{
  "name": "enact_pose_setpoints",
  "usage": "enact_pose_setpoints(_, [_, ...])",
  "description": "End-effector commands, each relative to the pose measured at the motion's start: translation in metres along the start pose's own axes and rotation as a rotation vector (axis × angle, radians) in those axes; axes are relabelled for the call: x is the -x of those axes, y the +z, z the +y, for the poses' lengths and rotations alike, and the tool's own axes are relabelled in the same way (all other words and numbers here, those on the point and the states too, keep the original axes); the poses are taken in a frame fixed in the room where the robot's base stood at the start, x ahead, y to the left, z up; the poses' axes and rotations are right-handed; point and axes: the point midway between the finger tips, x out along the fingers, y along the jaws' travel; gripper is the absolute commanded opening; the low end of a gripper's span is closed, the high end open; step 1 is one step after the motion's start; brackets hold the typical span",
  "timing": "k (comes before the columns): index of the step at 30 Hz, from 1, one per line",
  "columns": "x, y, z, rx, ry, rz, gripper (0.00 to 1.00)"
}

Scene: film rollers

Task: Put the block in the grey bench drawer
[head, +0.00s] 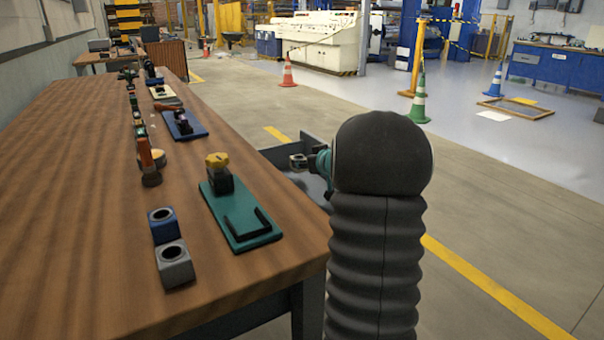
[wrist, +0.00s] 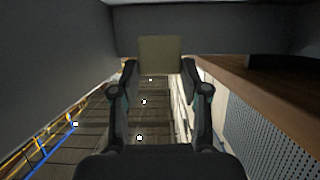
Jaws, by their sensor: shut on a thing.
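The block (wrist: 160,54) is a plain beige piece between my fingertips in the wrist view. My gripper (wrist: 160,70) is shut on it. In the head view my gripper (head: 309,161) shows at the bench's right edge, partly hidden by my dark arm, with the small pale block (head: 297,162) at its tip. The grey bench drawer (head: 276,156) stands open from the bench's right side, and the block appears at or above its opening. Grey walls (wrist: 50,75) surround the gripper in the wrist view. The exact height over the drawer floor cannot be told.
The wooden bench (head: 90,200) carries a teal board (head: 232,222) with a yellow-topped part, a blue block with a hole (head: 163,226), a grey one (head: 174,265) and several tools. The bench edge (wrist: 265,90) is close on the right in the wrist view.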

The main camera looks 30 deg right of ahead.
Motion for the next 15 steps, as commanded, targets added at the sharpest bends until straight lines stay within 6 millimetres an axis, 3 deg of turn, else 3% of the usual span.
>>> enact_pose_setpoints(6, [-0.012,0.026,-0.002,0.000,-0.003,0.000,0.00])
enact_pose_setpoints(15, [-0.012,0.026,-0.003,0.002,-0.004,0.001,0.00])
